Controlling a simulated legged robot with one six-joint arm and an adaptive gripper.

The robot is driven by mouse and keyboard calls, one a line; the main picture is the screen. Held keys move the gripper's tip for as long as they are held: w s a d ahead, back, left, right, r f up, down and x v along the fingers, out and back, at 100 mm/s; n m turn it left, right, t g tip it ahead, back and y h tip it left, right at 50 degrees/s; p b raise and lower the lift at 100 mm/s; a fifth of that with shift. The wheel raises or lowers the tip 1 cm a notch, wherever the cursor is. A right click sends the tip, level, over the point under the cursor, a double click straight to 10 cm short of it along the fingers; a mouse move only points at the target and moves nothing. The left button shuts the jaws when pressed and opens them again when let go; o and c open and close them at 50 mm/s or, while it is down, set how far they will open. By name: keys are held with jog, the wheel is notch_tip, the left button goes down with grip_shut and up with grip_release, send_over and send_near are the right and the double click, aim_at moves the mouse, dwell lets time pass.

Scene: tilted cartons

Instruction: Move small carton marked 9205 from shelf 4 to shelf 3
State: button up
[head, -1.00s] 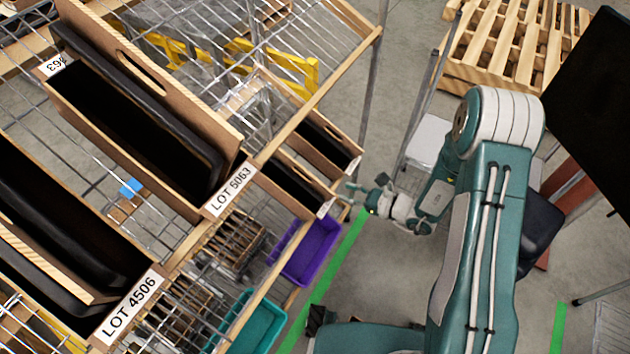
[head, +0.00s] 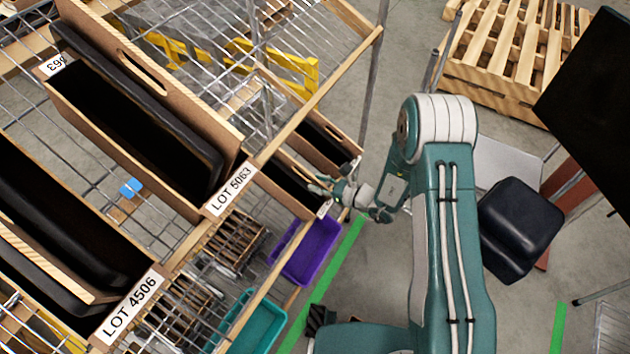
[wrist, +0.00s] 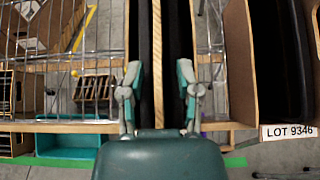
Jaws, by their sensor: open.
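My gripper (head: 322,188) is open at the front of two small brown cartons on a shelf below the top one in the head view. One small carton (head: 322,146) is behind the gripper, the other (head: 283,180) is left of it. Their end labels are too small to read, and I see no 9205 marking. In the wrist view my gripper's fingers (wrist: 158,88) stand apart on either side of a thin brown carton wall (wrist: 157,50) with dark spaces beside it. I cannot tell whether they touch it.
Cartons marked LOT 5063 (head: 231,190) and LOT 4506 (head: 131,309) stand tilted on the wire shelf above. A LOT 9346 carton (wrist: 289,131) is at the right in the wrist view. Purple (head: 308,252) and teal (head: 250,322) bins are lower. A pallet (head: 505,60) lies behind.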

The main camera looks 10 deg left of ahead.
jog(key=shift+w+a, duration=0.1)
jog(key=shift+a, duration=0.2)
grip_shut()
notch_tip(320, 180, up, 8)
jog(key=shift+r, duration=0.1)
dwell(0.4)
